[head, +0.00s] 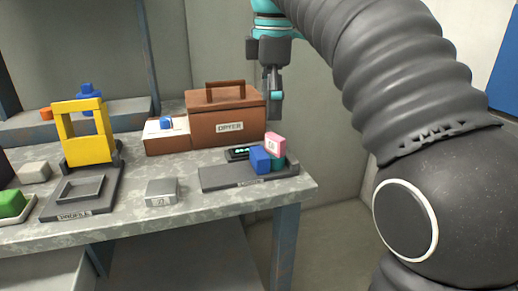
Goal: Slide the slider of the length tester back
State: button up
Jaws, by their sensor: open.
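The length tester seems to be the dark flat plate (215,180) at the right front of the bench; its front label is too small to read surely. On its right part stand a blue block (260,160) and a teal part (278,163), with a pink block (276,142) above and behind them. I cannot tell for sure which of these is the slider. My gripper (275,95) points down above and behind the pink block, apart from it, beside the brown box.
The brown box (215,128) labelled dryer, with a handle, stands behind the plate. A small display (240,153) lies between them. To the left are a grey block (161,192) and a yellow frame (75,155) on a dark base. The bench (225,212) ends just right of the plate.

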aim_at(259, 152)
jog(key=f+b, duration=0.1)
jog(key=f, duration=0.3)
jog(key=w+a+f+n+b, duration=0.1)
jog(key=f, duration=0.3)
jog(key=a+f+n, duration=0.1)
jog(key=f, duration=0.3)
jog(key=shift+w+f+g+b, duration=0.15)
jog(key=shift+g+b, duration=0.15)
jog(key=shift+b, duration=0.1)
